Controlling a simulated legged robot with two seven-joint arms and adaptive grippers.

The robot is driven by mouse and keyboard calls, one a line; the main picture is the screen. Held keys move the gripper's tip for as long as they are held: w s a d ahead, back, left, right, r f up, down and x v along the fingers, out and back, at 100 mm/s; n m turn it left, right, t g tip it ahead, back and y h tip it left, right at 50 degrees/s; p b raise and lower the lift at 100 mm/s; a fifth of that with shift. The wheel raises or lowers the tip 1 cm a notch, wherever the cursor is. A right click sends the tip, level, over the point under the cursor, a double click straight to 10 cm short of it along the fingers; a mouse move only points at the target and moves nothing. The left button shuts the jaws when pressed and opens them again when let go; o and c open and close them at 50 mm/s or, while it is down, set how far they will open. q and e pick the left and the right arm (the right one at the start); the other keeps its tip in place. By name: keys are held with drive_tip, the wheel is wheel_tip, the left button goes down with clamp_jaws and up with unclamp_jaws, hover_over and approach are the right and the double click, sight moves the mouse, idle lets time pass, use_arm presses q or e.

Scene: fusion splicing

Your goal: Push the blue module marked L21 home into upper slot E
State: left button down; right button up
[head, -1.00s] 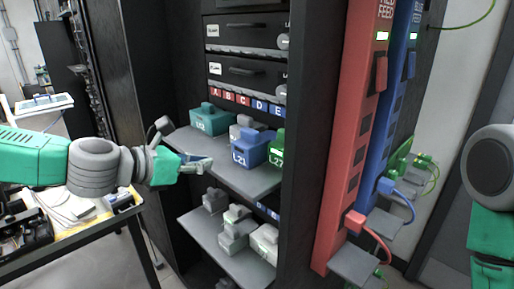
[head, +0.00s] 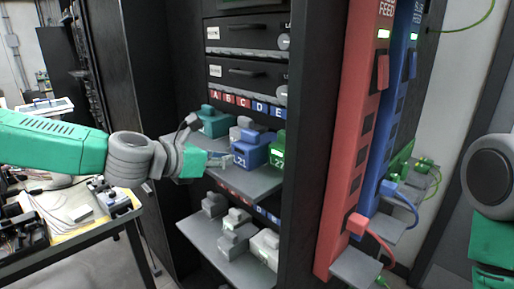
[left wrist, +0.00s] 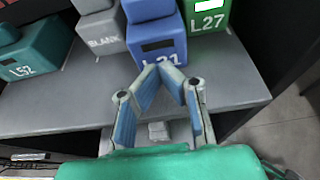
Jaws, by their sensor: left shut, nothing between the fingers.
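The blue module L21 (head: 249,152) sits on the upper grey shelf, under the row of slot letters. It also shows in the left wrist view (left wrist: 157,42), upright, with its label partly covered by my fingertips. The blue letter tag E (head: 278,111) is behind and above it; how deep the module sits there cannot be told. My left gripper (head: 226,160) is shut and empty, its tips at the module's front face; in the left wrist view (left wrist: 173,68) I cannot tell whether they touch. My right gripper is out of view; only part of the arm shows at the right edge.
Green module L27 (left wrist: 206,14) stands close on the right of L21. A grey BLANK module (left wrist: 100,32) and teal module L52 (left wrist: 30,55) are on the left. A lower shelf (head: 215,252) holds several grey modules. A red feed post (head: 352,140) rises at the right.

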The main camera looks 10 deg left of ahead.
sight(249, 149)
use_arm(q)
drive_tip(key=shift+w+d+b, duration=0.2)
drive_tip(key=shift+w+d, duration=0.95)
drive_tip(key=shift+w, duration=0.3)
drive_tip(key=shift+w+d+b, duration=0.15)
drive_tip(key=shift+w+d, duration=1)
drive_tip(key=shift+w, duration=0.3)
drive_tip(key=shift+s+a, duration=0.85)
drive_tip(key=shift+s, duration=0.2)
drive_tip(key=shift+s+a, duration=0.85)
drive_tip(key=shift+s, duration=0.25)
drive_tip(key=shift+s+a, duration=0.85)
drive_tip(key=shift+s, duration=0.2)
